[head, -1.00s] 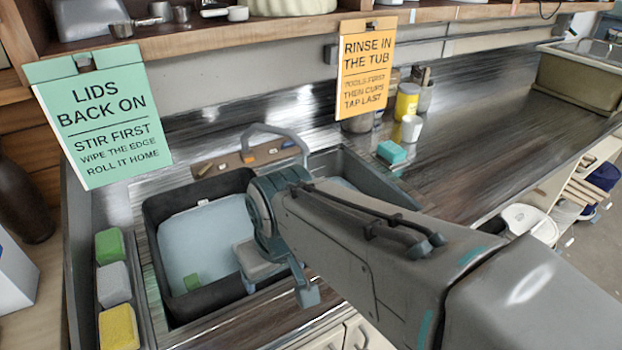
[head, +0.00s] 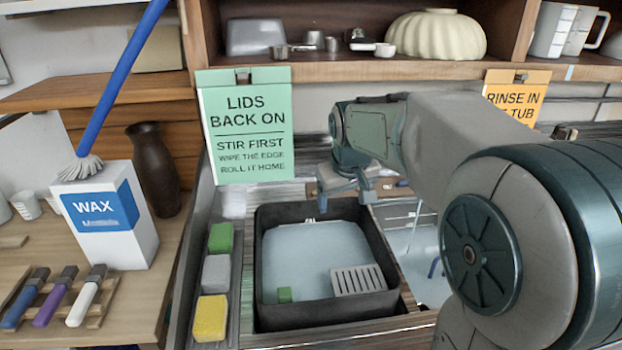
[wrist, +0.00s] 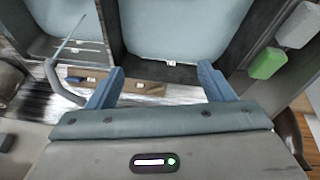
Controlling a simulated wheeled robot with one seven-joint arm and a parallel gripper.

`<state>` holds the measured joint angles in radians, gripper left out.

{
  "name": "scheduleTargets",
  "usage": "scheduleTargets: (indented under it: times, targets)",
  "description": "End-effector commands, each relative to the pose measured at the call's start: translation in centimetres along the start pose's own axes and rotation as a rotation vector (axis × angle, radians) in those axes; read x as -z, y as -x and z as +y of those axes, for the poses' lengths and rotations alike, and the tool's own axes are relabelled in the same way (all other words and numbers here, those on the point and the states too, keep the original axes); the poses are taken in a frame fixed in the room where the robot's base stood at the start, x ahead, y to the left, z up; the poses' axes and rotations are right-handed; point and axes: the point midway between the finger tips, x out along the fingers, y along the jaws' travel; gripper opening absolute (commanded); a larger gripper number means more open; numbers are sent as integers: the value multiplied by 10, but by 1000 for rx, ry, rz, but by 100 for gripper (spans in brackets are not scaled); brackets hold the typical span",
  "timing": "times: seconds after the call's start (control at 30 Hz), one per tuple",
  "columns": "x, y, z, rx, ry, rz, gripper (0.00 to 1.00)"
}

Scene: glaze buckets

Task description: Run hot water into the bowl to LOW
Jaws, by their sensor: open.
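A black sink bowl (head: 262,290) has a pale blue bottom, a slotted grey rack and a small green block inside. A small white label (wrist: 172,63) on its back wall is too small to read. A second basin (head: 432,285) stands to its right, partly behind my arm. A grey curved spout (wrist: 62,88) and a wooden tap ledge (wrist: 122,84) with a blue mark and a brown mark show in the wrist view. My gripper (wrist: 160,86) is open and empty, its fingers over the ledge.
A green sign (head: 246,130) hangs behind the bowl, close to my arm. Several sponges (head: 214,272) line its left side. A cream fluted bowl (head: 437,35) is on the shelf above.

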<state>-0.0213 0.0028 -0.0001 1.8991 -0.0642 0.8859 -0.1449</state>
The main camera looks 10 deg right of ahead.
Motion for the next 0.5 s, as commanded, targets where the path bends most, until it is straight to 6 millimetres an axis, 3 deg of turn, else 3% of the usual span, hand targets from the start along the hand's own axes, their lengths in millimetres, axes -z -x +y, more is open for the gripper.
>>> scheduleTargets:
  times: [0.03,0.2,0.5]
  targets:
    - [20,-9,3,-4,15,3,75]
    - [77,-36,12,-20,70,24,75]
    - [160,-96,22,-49,161,59,75]
